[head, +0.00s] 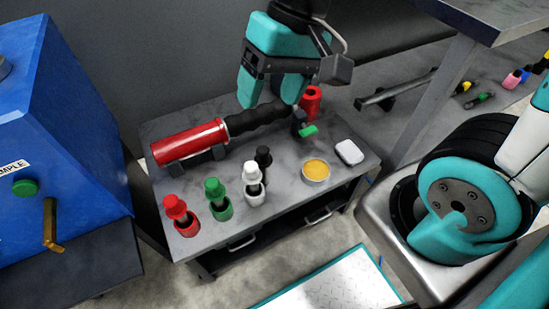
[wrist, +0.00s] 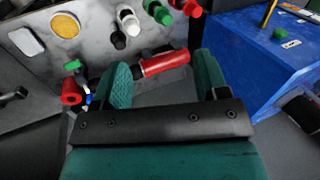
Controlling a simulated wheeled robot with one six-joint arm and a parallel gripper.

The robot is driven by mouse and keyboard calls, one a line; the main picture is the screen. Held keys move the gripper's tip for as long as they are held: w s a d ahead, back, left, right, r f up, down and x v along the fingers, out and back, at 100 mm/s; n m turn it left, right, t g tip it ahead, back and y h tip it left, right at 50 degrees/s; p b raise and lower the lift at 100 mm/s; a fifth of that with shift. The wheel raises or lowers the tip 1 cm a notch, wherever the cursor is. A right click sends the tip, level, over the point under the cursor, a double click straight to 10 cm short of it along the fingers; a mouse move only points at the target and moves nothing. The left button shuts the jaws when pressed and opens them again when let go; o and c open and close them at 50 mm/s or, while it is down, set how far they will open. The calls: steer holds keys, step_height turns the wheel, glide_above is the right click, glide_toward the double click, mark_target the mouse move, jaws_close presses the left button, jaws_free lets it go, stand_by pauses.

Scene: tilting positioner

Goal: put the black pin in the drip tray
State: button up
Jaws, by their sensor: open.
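The black pin (head: 263,156) stands upright on the grey bench, partly hidden behind a white pin (head: 253,178). It also shows in the wrist view (wrist: 118,40), beyond the left fingertip. My gripper (head: 270,92) is open and empty. It is over the back of the bench, above the black handle of a red tool, apart from the black pin. In the wrist view the gripper's fingers (wrist: 164,72) stand wide apart, with the red tool visible beyond them. I cannot tell for sure which thing is the drip tray.
Green (head: 216,197) and red (head: 180,215) pins stand left of the white one. The red tool (head: 190,143) lies behind them. A round yellow-filled dish (head: 316,171), a pale rectangular item (head: 349,152) and a red canister (head: 311,102) are to the right. A blue machine (head: 65,120) is left.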

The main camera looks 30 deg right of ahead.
steer(key=w+d+f+m+p, duration=0.1)
steer(key=w+d+f+m, duration=0.3)
steer(key=w+m, duration=0.35)
steer(key=m+p, duration=0.1)
steer(key=m, duration=0.8)
glide_toward(263, 149)
steer(key=shift+g, duration=0.4)
steer(key=b+x, duration=0.3)
steer(key=x, duration=0.1)
steer(key=shift+w, duration=0.15)
steer(key=x, duration=0.2)
steer(key=b+x, duration=0.1)
steer(key=x, duration=0.3)
steer(key=shift+w+a+f+b, duration=0.1)
steer(key=shift+a+f+b, duration=0.05)
steer(key=shift+f+b, duration=0.15)
steer(key=shift+r, duration=0.15)
jaws_close()
